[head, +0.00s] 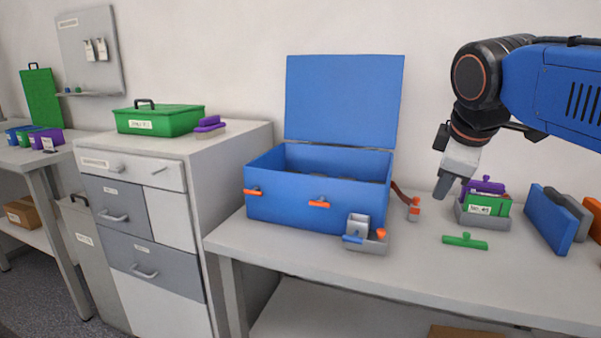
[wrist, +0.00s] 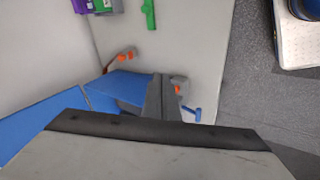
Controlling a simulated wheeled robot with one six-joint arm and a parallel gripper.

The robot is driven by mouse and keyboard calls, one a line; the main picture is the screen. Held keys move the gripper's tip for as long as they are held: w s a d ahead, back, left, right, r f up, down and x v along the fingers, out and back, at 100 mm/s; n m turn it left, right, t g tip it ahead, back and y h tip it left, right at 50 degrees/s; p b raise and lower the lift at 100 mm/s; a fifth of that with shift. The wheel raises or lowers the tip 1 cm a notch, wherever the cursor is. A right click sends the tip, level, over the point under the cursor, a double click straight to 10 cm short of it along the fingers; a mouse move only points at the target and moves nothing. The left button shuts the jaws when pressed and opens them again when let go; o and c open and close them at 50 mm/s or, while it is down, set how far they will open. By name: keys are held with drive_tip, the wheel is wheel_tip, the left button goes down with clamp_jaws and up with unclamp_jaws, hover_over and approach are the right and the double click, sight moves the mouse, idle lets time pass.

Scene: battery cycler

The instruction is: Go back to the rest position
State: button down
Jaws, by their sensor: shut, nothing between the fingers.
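My gripper (head: 441,187) hangs from the blue arm above the right part of the bench in the head view. Its fingers point down, are shut and hold nothing. In the wrist view the closed fingers (wrist: 161,98) show at the lower middle. Bench clutter lies beyond them. The gripper is apart from the bench top, to the right of the open blue box (head: 290,204) and, in the picture, just left of the grey tray with green and purple items (head: 466,217).
The blue box's lid (head: 343,100) stands upright against the wall. A green handled piece (head: 465,241) lies on the bench (head: 400,278). A small grey holder (head: 372,246) stands before the box. Upright panels (head: 549,220) stand at the right. A drawer cabinet (head: 239,160) is at left.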

drive_tip(key=s+f+m, duration=0.5)
drive_tip(key=s+f, duration=0.3)
drive_tip(key=f, duration=0.4)
drive_tip(key=s+d+f+m+g+y, duration=0.1)
drive_tip(key=s+f+m, duration=0.5)
drive_tip(key=f, duration=0.7)
drive_tip(key=shift+s+d+f+m, duration=0.2)
drive_tip(key=shift+s+m, duration=0.1)
drive_tip(key=shift+s, duration=0.7)
